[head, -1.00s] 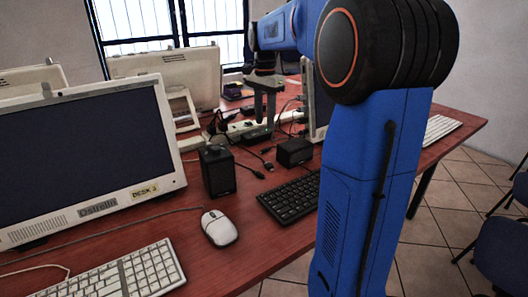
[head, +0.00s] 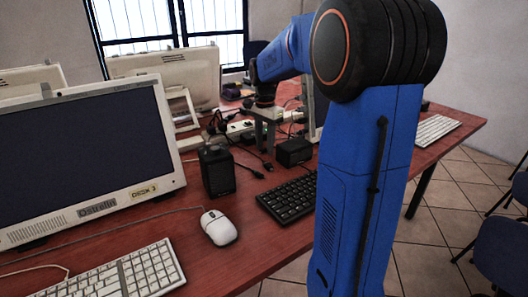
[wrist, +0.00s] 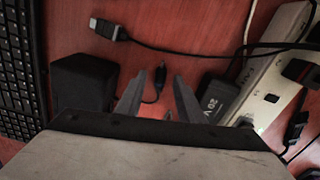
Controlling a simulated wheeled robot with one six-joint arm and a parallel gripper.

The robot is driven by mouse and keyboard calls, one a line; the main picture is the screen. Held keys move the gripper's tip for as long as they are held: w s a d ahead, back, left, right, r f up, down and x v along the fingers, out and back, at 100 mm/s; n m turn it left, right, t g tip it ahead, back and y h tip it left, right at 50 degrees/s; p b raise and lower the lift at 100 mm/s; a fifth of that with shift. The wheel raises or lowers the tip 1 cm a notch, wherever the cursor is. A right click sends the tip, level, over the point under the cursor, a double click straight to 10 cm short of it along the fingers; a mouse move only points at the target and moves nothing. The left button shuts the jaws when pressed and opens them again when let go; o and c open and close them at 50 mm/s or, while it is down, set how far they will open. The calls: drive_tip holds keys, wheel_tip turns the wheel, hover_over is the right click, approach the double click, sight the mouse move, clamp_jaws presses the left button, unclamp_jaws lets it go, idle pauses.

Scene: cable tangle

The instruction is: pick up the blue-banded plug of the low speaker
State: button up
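The low speaker is a black box (head: 294,152) beside the black keyboard; a dark box at the left in the wrist view (wrist: 84,80) appears to be it. A small dark plug (wrist: 160,78) with a thin black cable lies on the red table in the wrist view, between and just beyond my fingertips. No blue band can be made out on it. My gripper (wrist: 155,88) is open and empty, its two grey fingers spread on either side of the plug's cable. In the head view my gripper (head: 265,148) points down behind the low speaker.
A taller black speaker (head: 217,172) stands left of the low one. A white power strip (wrist: 268,82) and a black 20V adapter (wrist: 219,98) lie right of my fingers. Another dark plug (wrist: 108,30) with a cable lies beyond. Several cables cross nearby.

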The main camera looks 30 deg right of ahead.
sight(265, 148)
clamp_jaws()
drive_tip(key=shift+r, duration=0.15)
wheel_tip(265, 148, up, 10)
idle(0.7)
idle(0.3)
drive_tip(key=s+a+f+m, duration=0.1)
drive_tip(key=s+a+m, duration=0.2)
drive_tip(key=s+a, duration=0.7)
drive_tip(key=shift+s+a+f, duration=0.3)
drive_tip(key=shift+s+a, duration=0.1)
drive_tip(key=shift+a, duration=1.55)
